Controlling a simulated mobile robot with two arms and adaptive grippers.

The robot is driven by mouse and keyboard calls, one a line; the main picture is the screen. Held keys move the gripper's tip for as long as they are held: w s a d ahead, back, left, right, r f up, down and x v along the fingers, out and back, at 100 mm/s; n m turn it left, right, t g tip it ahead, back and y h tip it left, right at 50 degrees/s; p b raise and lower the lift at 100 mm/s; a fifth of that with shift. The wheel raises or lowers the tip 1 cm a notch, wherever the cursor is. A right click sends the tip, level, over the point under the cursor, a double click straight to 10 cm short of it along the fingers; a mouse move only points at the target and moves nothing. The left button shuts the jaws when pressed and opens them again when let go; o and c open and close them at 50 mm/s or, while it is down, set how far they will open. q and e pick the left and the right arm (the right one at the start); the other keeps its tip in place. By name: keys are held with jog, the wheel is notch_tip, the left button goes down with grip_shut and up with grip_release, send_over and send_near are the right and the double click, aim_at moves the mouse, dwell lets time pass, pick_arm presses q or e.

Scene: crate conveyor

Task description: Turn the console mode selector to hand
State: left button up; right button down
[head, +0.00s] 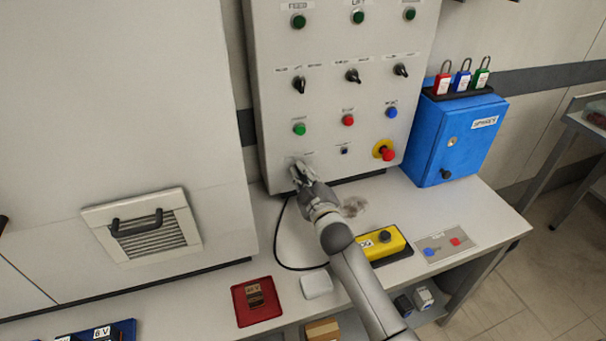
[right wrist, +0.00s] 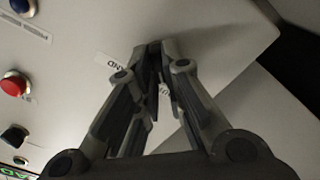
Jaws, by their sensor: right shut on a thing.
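The grey console (head: 325,105) stands upright at the back of the bench, with rows of buttons and black knobs. My right gripper (head: 299,172) is at its lower left corner, shut with its fingertips at the panel face. The right wrist view shows the fingers (right wrist: 160,48) closed together on the mode selector, which they hide almost wholly. I cannot tell which way the selector points. My left gripper is not in view.
Just right on the panel are a small black switch (head: 344,151) and a red emergency stop (head: 386,153) on yellow. A blue cabinet (head: 452,135) with padlocks stands right. A yellow pendant box (head: 380,243), a red tray (head: 240,312) and a black cable (head: 277,245) lie on the bench.

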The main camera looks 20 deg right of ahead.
jog(key=shift+m, duration=0.4)
jog(key=shift+d+f+m+p, duration=0.15)
jog(key=shift+m+p, duration=1)
jog(key=shift+m, duration=3.05)
jog(key=shift+d+r+m+p, duration=0.15)
jog(key=shift+m+p, duration=0.95)
jog(key=shift+m, duration=3.1)
jog(key=shift+f, duration=0.1)
jog(key=c, duration=1.5)
grip_release()
jog(key=shift+c, duration=0.2)
jog(key=shift+s, duration=0.1)
jog(key=s, duration=1.1)
jog(key=shift+s+d, duration=0.25)
jog(key=shift+s, duration=0.15)
